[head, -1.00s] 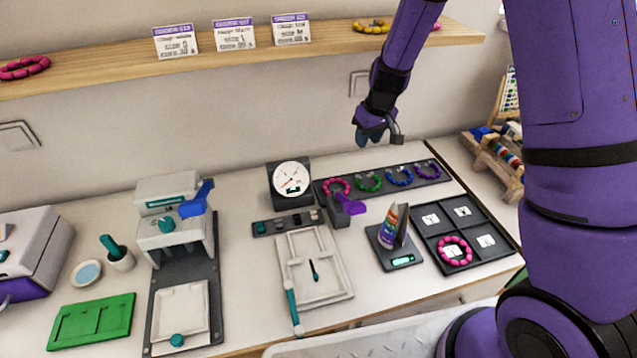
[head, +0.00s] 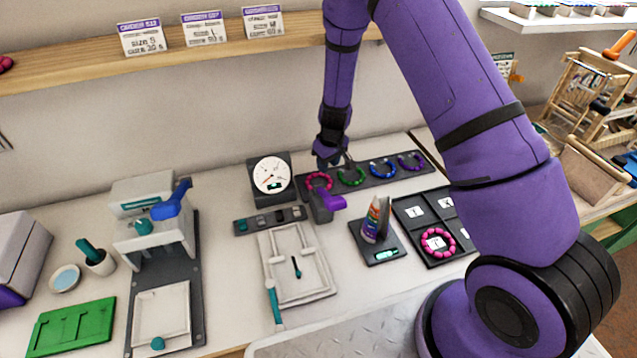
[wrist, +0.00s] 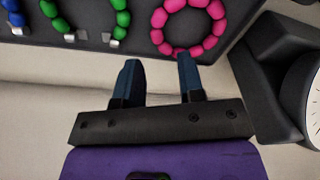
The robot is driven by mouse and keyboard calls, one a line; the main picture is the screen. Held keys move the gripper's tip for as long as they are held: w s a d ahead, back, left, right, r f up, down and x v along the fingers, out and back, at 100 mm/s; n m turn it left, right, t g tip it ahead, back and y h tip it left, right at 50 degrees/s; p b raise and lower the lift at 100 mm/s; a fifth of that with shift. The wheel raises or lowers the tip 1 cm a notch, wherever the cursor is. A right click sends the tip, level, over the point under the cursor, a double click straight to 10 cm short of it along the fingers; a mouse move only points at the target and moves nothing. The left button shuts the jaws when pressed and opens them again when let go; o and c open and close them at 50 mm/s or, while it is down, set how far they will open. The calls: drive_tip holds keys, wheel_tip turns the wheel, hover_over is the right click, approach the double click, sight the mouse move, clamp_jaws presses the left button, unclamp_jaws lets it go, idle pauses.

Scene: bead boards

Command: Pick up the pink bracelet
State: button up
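A pink bead bracelet (head: 319,181) lies at the left end of the dark bead board (head: 405,184) at the back of the counter. In the wrist view this pink bracelet (wrist: 162,35) is just beyond my fingertips, mostly ahead of the right finger, its top edge cut off. My gripper (wrist: 158,68) is open, with nothing between its fingers. In the head view my gripper (head: 329,160) is above the board's left part, near the pink bracelet. A second pink bracelet (head: 437,243) lies in a compartment of the dark tray (head: 462,256) at the front right.
Green (head: 352,176), blue (head: 383,168) and purple (head: 410,161) bracelets share the board. A dial gauge (head: 271,175) stands just left of it, and a dark, purple-handled tool (head: 326,203) stands in front. A bottle (head: 370,220) is nearby. The shelf (head: 205,58) runs along the wall.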

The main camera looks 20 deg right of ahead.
sight(327, 176)
wheel_tip(327, 176, down, 5)
drive_tip(key=shift+w, duration=0.1)
drive_tip(key=shift+c, duration=0.2)
clamp_jaws()
